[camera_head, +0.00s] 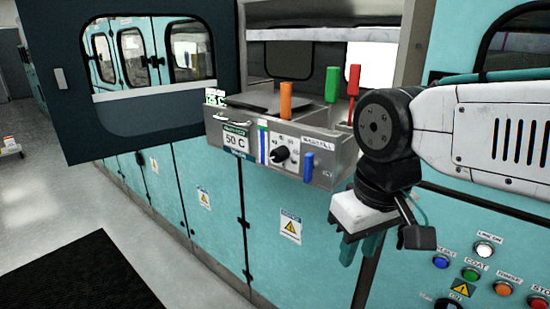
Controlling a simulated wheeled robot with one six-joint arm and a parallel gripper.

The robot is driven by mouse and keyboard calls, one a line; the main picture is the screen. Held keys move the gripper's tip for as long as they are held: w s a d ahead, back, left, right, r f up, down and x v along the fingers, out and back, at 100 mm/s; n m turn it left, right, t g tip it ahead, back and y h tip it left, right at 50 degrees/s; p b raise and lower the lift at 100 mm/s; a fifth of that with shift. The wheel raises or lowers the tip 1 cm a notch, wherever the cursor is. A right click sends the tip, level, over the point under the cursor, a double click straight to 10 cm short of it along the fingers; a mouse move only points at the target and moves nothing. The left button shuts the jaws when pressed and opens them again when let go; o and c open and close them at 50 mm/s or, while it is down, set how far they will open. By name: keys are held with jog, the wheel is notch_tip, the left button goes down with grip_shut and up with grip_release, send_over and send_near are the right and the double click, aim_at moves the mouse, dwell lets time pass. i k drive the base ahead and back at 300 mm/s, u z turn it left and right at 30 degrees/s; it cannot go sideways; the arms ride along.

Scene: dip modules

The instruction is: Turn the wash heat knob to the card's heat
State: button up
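The wash heat knob (280,155) is a small black knob on the front face of a grey metal box, with small marks around it. Its pointer and marks are too small to read surely. The card (236,141), left of the knob on the same face, reads "50 C". My gripper (360,248) hangs to the right of and below the knob, clear of the box, with its teal fingers pointing down. The fingers overlap in this view, so their opening does not show clearly. Nothing is seen held in them.
A blue lever (308,167) sits right of the knob, and a green-and-blue strip (263,141) left of it. Orange (286,97), green (332,84) and red (354,80) handles rise from the box. A button panel (500,270) is at lower right.

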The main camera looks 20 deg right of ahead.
aim_at(281, 154)
jog(key=u, duration=1.5)
jog(key=k, duration=0.8)
jog(key=z, duration=0.7)
jog(key=i, duration=0.5)
jog(key=u, duration=0.05)
